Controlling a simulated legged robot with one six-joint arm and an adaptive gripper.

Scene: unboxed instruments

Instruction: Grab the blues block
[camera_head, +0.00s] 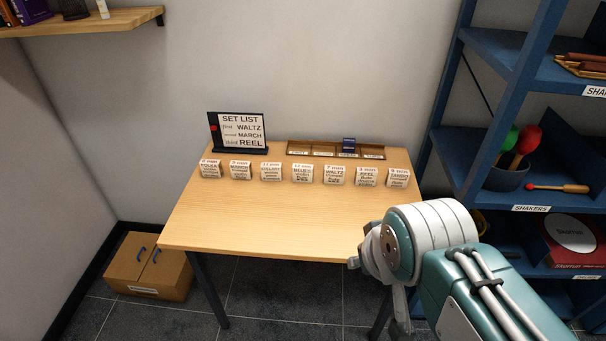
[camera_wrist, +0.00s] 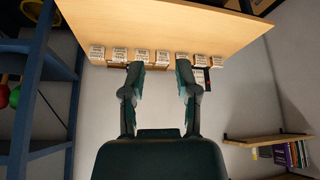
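The blues block (camera_head: 303,173) is a white block with printed text, standing in the middle of a row of similar blocks on the wooden table (camera_head: 270,225). It also appears mid-row in the wrist view (camera_wrist: 162,57), where the scene is upside down and the label is too small to read. My gripper (camera_wrist: 158,67) is open, its two fingers spread apart with nothing between them. It is apart from the blocks. In the head view my arm is at the lower right, over the table's front right corner, and mostly hides the gripper.
The waltz block (camera_head: 334,174) and lullaby block (camera_head: 271,172) flank the blues block closely. Behind stand a set list sign (camera_head: 239,132) and a slotted wooden rack (camera_head: 300,148) holding a dark blue piece (camera_head: 348,144). Blue shelving (camera_head: 490,110) rises at right. The table's front is clear.

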